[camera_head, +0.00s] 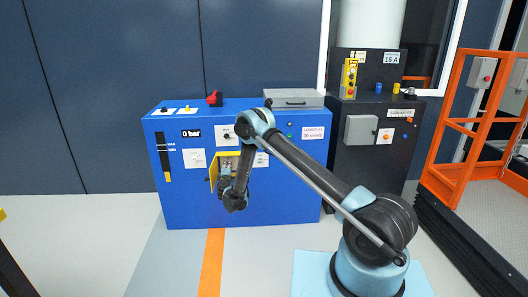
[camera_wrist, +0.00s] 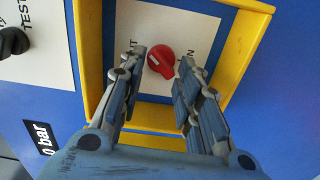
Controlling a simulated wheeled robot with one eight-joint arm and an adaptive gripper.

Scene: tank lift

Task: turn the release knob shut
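A red knob (camera_wrist: 161,60) with a small white mark on its left side sits on a white label plate (camera_wrist: 185,25) inside a yellow frame (camera_wrist: 258,45) in the wrist view. The label's lettering beside the knob is partly covered by my fingers. My gripper (camera_wrist: 162,64) is open, one finger on each side of the knob; I cannot tell whether either touches it. In the head view, my gripper (camera_head: 226,177) is at the yellow box (camera_head: 213,171) on the front of the blue cabinet (camera_head: 185,215). The knob is hidden there by my arm.
The wrist view shows a black knob (camera_wrist: 13,42) beside "TEST" and a "0 bar" display (camera_wrist: 42,135). A red handle (camera_head: 214,98) and a grey case (camera_head: 293,98) are on the cabinet top.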

